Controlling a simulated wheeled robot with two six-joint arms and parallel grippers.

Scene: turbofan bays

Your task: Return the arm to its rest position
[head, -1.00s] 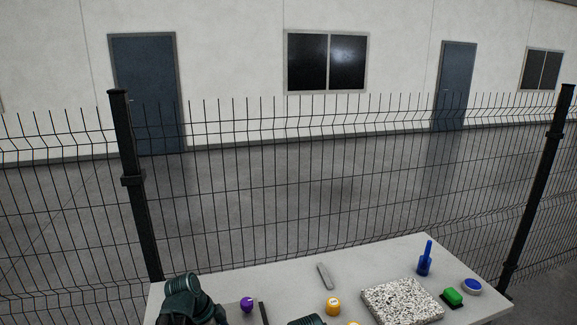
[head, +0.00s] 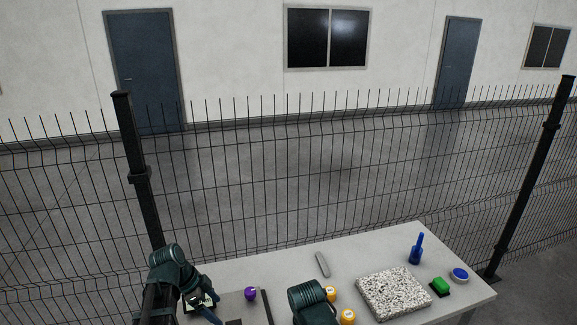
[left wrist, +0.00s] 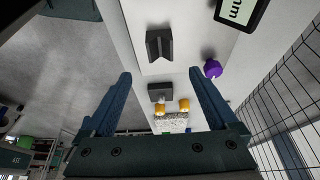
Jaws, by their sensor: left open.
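My left arm comes in at the lower left of the head view, over the left end of the table (head: 390,250). My left gripper (head: 208,309) is partly cut off by the bottom edge there. In the left wrist view its two blue fingers (left wrist: 160,76) are spread wide with nothing between them held. The table lies beyond the fingertips. A dark green arm part of mine (head: 308,301) covers the table's front middle in the head view. My right gripper does not show.
A purple knob (head: 250,294), grey bar (head: 322,264), two orange cylinders (head: 347,317), speckled slab (head: 394,292), blue bottle (head: 417,248), green block (head: 440,285) and blue disc (head: 460,274) are on the table. Grey V-shaped blocks (left wrist: 160,44) show too. A wire fence (head: 330,180) stands behind.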

